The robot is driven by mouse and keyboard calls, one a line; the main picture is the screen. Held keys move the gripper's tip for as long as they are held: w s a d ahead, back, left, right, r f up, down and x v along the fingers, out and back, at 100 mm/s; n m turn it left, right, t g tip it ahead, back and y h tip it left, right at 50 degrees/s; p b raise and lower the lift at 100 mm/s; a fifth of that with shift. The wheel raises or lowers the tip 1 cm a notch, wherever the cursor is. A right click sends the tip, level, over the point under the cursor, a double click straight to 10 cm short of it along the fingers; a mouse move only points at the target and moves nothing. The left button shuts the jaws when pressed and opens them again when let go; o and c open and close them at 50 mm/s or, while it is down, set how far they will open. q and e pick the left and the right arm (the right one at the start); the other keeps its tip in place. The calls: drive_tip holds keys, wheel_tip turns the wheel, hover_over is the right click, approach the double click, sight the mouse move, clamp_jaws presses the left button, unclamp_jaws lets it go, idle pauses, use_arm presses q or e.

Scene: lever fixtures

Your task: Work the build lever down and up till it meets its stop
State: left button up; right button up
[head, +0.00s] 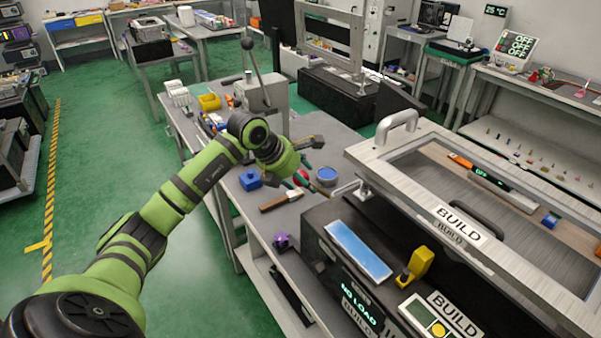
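A black unit carries BUILD labels and a NO LOAD display (361,306). A framed, window-like cover (459,238) marked BUILD stands raised over it, with a pale handle (396,123) at its far left corner. A yellow upright piece (418,264) stands on the unit beside a blue pad (358,250). I cannot tell which part is the build lever. My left gripper (317,160) is left of the cover's corner, above the bench, with its fingers apart and nothing seen between them. It appears clear of the handle. My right gripper is not in view.
A grey box (262,92) with a black-knobbed lever (251,58) stands behind my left arm. The bench holds a blue block (250,180), a wooden-handled tool (281,200) and a blue round container (327,175). Green floor (105,140) is open at left.

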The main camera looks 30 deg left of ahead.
use_arm(q)
drive_tip(key=shift+r, duration=0.1)
drive_tip(key=p+v, duration=0.1)
drive_tip(key=v, duration=0.2)
drive_tip(key=shift+s+a+r, duration=0.1)
drive_tip(key=shift+s+r, duration=0.05)
drive_tip(key=shift+p+v, duration=0.4)
drive_tip(key=shift+v, duration=0.85)
